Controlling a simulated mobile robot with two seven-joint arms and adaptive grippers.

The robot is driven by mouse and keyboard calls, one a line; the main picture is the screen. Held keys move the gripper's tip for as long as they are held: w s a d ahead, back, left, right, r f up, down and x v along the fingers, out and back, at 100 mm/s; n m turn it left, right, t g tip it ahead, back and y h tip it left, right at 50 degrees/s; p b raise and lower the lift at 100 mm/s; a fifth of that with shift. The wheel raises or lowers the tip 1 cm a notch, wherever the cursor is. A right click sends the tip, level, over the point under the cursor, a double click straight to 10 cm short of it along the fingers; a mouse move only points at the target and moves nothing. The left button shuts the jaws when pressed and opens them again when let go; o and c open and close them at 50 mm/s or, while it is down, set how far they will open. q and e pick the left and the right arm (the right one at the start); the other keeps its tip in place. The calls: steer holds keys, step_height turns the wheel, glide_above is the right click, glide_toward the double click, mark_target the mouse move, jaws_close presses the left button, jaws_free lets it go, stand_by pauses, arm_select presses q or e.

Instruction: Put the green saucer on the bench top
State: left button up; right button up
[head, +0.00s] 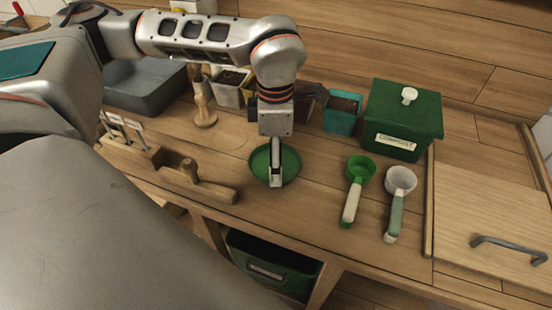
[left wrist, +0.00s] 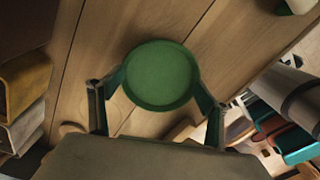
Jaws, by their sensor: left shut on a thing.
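The green saucer (head: 262,162) is a round shallow dish over the middle of the bench top (head: 325,215). My left gripper (head: 276,182) is shut on the saucer and hides part of it in the head view. In the left wrist view the saucer (left wrist: 160,74) sits between the two fingers of the left gripper (left wrist: 155,105), its face toward the camera. I cannot tell whether the saucer touches the wood or hangs just above it. My right gripper is not in view.
A green compost bin (head: 402,118), a teal pot (head: 342,112) and a white pot (head: 230,88) stand behind. A green scoop (head: 360,170) and a white scoop (head: 400,180) lie right. A green crate (head: 270,268) is below. Bare wood surrounds the saucer.

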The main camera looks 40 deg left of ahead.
arm_select(q)
steer(key=shift+f, duration=0.5)
steer(key=shift+f, duration=0.1)
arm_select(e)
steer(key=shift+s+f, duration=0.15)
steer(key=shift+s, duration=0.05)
arm_select(q)
steer(key=o, duration=0.9)
steer(key=shift+o, duration=0.2)
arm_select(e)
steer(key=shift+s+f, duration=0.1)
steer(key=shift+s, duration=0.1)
